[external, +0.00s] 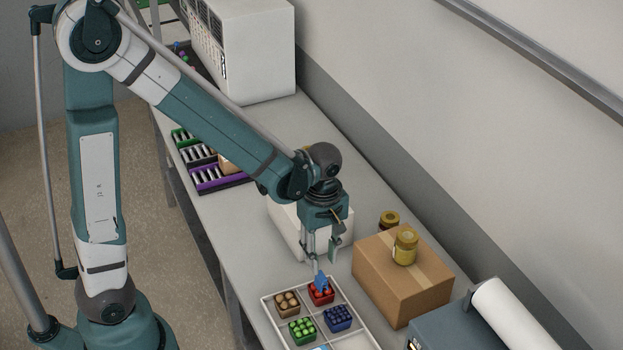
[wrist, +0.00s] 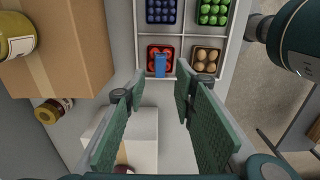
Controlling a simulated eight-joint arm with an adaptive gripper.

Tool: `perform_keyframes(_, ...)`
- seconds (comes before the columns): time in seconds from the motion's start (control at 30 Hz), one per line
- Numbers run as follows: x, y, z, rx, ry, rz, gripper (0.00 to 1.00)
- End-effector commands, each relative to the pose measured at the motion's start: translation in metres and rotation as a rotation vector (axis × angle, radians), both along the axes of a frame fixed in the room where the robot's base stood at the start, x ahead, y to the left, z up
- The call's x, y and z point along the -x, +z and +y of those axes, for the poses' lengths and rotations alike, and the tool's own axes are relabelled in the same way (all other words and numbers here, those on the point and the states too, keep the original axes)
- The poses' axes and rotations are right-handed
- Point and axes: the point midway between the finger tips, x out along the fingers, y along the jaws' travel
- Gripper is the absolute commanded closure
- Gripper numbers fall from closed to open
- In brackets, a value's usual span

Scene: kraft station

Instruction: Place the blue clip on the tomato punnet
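The tomato punnet (external: 321,296) is a small red punnet in a back compartment of the white divided tray (external: 276,324). The blue clip (external: 321,281) stands at the punnet's top; it also shows in the wrist view (wrist: 160,66) over the near edge of the tomatoes (wrist: 153,54). Whether it is fully seated on the rim is hard to tell. My gripper (external: 322,257) is just above the clip. In the wrist view its green-padded fingers (wrist: 160,80) are apart, with a clear gap between them and the clip beyond their tips.
The tray also holds brown (external: 287,303), green (external: 302,330) and dark blue (external: 338,318) punnets. A cardboard box (external: 390,280) with a yellow jar (external: 405,247) stands right of my gripper. A white box (external: 285,224) is behind it, and another jar (external: 389,220) stands nearby.

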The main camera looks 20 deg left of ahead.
Motion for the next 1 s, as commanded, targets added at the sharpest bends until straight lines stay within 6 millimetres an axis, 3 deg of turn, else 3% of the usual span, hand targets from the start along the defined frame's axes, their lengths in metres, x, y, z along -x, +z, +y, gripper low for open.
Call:
perform_keyframes(0.4,0.000,0.039,0.000,0.000,0.000,0.000,0.73)
perform_keyframes(1.0,0.000,0.045,0.000,0.000,0.000,0.000,0.73)
